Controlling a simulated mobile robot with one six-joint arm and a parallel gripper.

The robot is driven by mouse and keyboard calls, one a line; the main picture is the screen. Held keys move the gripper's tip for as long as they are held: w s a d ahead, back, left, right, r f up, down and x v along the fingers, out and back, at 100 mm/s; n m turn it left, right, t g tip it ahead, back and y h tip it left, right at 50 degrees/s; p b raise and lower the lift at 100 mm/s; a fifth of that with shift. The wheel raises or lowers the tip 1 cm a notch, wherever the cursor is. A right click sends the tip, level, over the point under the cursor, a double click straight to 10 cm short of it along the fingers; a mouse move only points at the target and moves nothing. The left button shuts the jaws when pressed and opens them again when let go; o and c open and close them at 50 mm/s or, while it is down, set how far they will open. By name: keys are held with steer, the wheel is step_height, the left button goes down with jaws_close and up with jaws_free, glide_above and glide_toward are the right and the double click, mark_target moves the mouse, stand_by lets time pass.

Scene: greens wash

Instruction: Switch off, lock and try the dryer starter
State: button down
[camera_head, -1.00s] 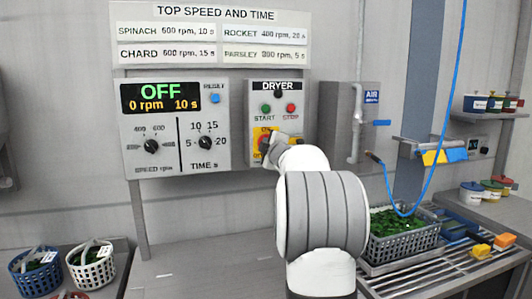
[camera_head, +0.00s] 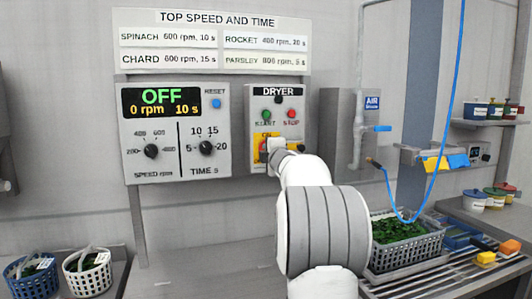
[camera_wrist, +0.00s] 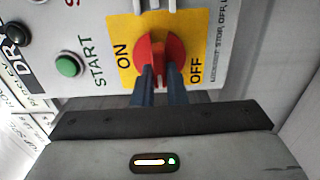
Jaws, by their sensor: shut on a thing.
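The dryer starter (camera_head: 289,98) is a grey wall box with a black lamp, a green START button (camera_head: 267,115) and a red STOP button (camera_head: 292,114). Its red rotary handle (camera_wrist: 171,47) sits on a yellow plate (camera_wrist: 120,38) marked ON and OFF. My gripper (camera_wrist: 160,72) is shut on this handle, with its blue fingers on either side. In the wrist view the handle lies upright between the two words. In the head view my gripper (camera_head: 274,146) covers most of the handle. I cannot make out a padlock.
The speed and time panel (camera_head: 175,132) left of the starter reads OFF, 0 rpm, 10 s. A pipe and air valve (camera_head: 378,128) stand to the right. A basket of greens (camera_head: 405,245) and yellow and orange blocks (camera_head: 486,257) are at the lower right. Two small baskets are lower left.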

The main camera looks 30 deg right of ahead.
steer(key=c, duration=1.5)
jaws_free()
steer(key=b+v, duration=0.1)
steer(key=v, duration=0.6)
steer(key=shift+s+a, duration=0.15)
steer(key=shift+s, duration=0.2)
